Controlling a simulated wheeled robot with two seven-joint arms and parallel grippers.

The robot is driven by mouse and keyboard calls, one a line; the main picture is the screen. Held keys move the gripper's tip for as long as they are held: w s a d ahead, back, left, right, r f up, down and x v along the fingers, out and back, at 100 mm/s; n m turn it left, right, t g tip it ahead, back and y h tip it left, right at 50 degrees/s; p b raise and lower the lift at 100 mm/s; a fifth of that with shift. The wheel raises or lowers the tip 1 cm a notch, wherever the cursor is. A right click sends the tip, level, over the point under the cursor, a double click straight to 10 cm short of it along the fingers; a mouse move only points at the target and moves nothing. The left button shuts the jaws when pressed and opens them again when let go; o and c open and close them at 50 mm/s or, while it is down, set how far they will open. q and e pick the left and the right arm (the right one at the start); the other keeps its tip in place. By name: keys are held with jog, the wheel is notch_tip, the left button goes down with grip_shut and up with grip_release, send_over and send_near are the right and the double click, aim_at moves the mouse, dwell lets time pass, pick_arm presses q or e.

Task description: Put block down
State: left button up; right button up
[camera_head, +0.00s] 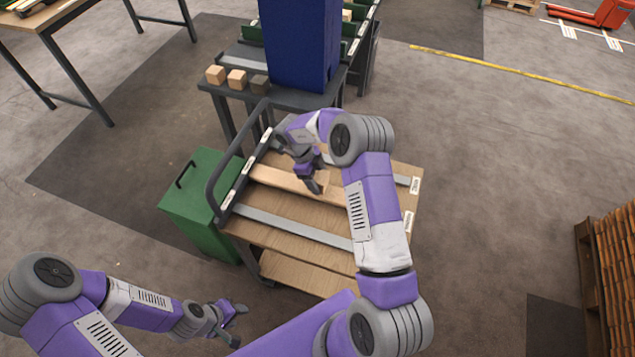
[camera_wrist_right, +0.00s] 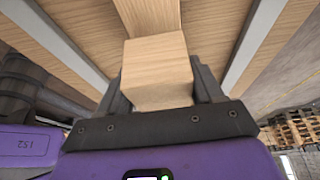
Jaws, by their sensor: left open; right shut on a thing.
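My right gripper (camera_head: 311,180) is over the wooden cart top. In the right wrist view, its two dark fingers (camera_wrist_right: 160,92) are shut on a light wooden block (camera_wrist_right: 157,72). A paler wooden strip (camera_wrist_right: 148,14) runs behind the block; the same strip lies on the cart (camera_head: 342,246) in the head view (camera_head: 275,180). I cannot tell whether the block touches the strip. In the head view the block is mostly hidden by the gripper. My left gripper (camera_head: 235,322) is open and empty, low at the left, apart from the cart.
Three small blocks (camera_head: 237,79) sit on a dark stand behind the cart, beside a tall blue column (camera_head: 300,45). A green bin (camera_head: 205,200) and the cart's dark handle (camera_head: 222,180) stand at the left.

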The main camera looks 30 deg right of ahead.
notch_tip(320, 180, down, 2)
jog(key=shift+r, duration=0.1)
jog(key=o, duration=1.2)
jog(key=p+v, duration=0.2)
jog(key=v, duration=1)
jog(key=shift+r, duration=0.1)
